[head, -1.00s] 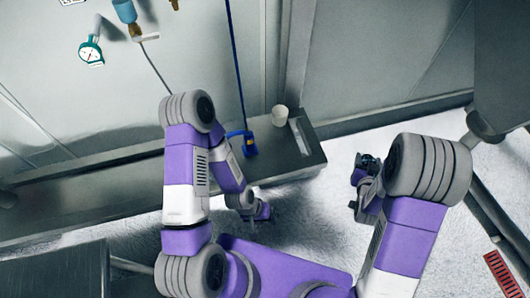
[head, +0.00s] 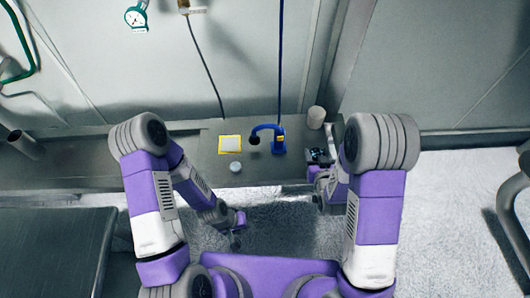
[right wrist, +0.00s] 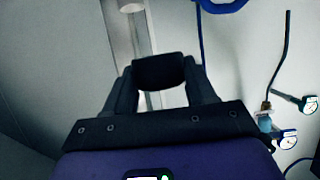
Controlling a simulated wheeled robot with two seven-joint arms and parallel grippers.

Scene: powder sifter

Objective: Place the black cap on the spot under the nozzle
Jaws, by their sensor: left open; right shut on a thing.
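In the right wrist view, my right gripper (right wrist: 160,88) is shut on the black cap (right wrist: 160,68), held between its two fingers. In the head view, my right gripper (head: 317,158) is at the right end of the bench, to the right of the blue nozzle (head: 267,129). The cap is hard to tell apart from the dark gripper there. The nozzle's dark outlet hangs over the bench, and no spot mark beneath it can be made out. My left gripper (head: 238,230) is open and empty, low in front of the bench.
A white cup (head: 316,117) stands behind my right gripper. A grey table (head: 50,250) is at lower left.

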